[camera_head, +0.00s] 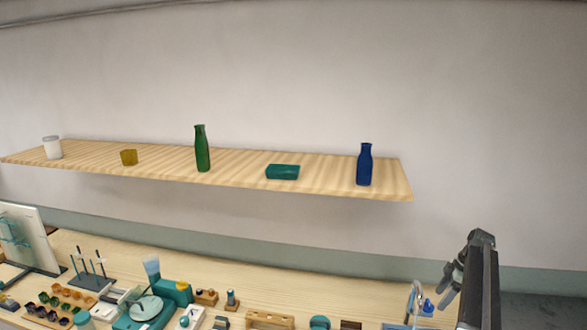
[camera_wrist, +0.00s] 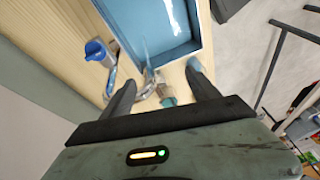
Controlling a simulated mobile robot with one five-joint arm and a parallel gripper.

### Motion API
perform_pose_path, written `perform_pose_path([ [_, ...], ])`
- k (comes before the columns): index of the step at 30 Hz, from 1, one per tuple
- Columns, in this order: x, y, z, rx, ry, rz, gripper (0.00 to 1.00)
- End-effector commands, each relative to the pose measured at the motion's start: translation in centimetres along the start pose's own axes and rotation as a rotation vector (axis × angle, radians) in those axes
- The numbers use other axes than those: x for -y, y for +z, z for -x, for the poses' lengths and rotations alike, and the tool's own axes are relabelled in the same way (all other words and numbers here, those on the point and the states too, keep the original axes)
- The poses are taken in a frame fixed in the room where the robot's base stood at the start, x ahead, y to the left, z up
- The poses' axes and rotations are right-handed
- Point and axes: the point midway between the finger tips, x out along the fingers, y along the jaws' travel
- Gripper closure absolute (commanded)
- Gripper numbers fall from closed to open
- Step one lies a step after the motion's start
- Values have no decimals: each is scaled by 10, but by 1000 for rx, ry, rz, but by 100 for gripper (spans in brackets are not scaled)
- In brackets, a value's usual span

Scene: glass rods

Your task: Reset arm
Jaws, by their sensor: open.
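My gripper (camera_head: 447,287) is at the right in the head view, raised beside the right end of the bench. In the wrist view my gripper (camera_wrist: 160,78) has its two dark fingers spread apart, with nothing held between them. Beyond the fingers lies a blue tray (camera_wrist: 155,46) with a pale streak inside it. A small beige and teal item (camera_wrist: 167,97) shows between the fingers, on or near the bench top. I cannot tell what it is.
A wooden shelf (camera_head: 240,165) on the wall holds a green bottle (camera_head: 202,150), a blue bottle (camera_head: 364,166) and other items. The bench (camera_head: 300,285) is crowded along its front. A blue cup (camera_wrist: 96,50) stands left of the tray. Bare floor (camera_wrist: 245,50) shows at right.

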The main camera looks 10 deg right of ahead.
Motion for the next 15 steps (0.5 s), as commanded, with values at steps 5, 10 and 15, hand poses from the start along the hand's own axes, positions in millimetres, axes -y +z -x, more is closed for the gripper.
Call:
perform_pose_path([
  [5, 33, -70, -29, 50, -2, -127, 30],
  [10, 94, -163, -70, 123, 25, -330, 30],
  [15, 177, -250, -110, 184, 104, -583, 30],
])
